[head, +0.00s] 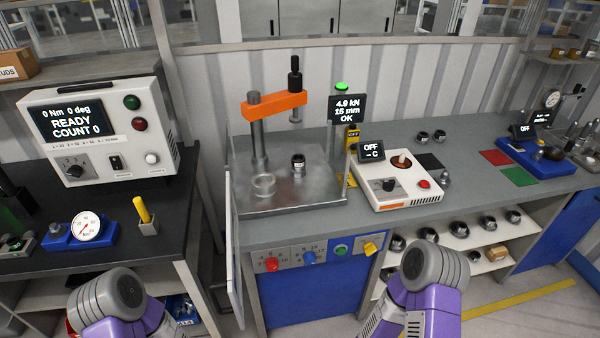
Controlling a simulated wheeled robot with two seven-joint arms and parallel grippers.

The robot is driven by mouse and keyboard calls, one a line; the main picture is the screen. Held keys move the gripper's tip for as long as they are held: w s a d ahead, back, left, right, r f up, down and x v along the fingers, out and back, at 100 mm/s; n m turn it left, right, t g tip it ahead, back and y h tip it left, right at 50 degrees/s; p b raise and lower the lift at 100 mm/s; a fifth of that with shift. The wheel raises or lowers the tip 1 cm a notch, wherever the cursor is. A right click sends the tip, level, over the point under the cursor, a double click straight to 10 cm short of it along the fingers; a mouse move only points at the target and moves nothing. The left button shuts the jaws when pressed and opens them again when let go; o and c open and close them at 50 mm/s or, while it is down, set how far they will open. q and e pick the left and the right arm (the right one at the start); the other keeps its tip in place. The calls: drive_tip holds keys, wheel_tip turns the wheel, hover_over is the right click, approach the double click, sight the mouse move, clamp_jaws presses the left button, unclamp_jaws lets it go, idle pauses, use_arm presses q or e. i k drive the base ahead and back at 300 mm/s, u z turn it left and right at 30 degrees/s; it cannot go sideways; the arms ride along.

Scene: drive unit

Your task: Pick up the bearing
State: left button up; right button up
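No single part is clearly marked as the bearing. A short dark and silver cylindrical part with a pale label (298,164) stands on the same plate, behind and right of the ring. Several round dark and silver parts (428,234) sit on the white shelf below the bench. Two more small round parts (440,136) stand at the back of the bench. My purple and grey arm links show at the bottom, but neither gripper is in view.
The press has an orange arm (275,104) and clear guard panels around its plate. Its display (347,107) reads 4.9 kN, 16 mm, OK. A white heater-like box (397,181) stands right of it. A torque tester (101,132) stands on the left bench.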

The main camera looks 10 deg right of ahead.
sight(298, 165)
drive_tip(key=k, duration=0.75)
drive_tip(key=z, duration=1.55)
drive_tip(key=i, duration=1.85)
drive_tip(key=u, duration=1.75)
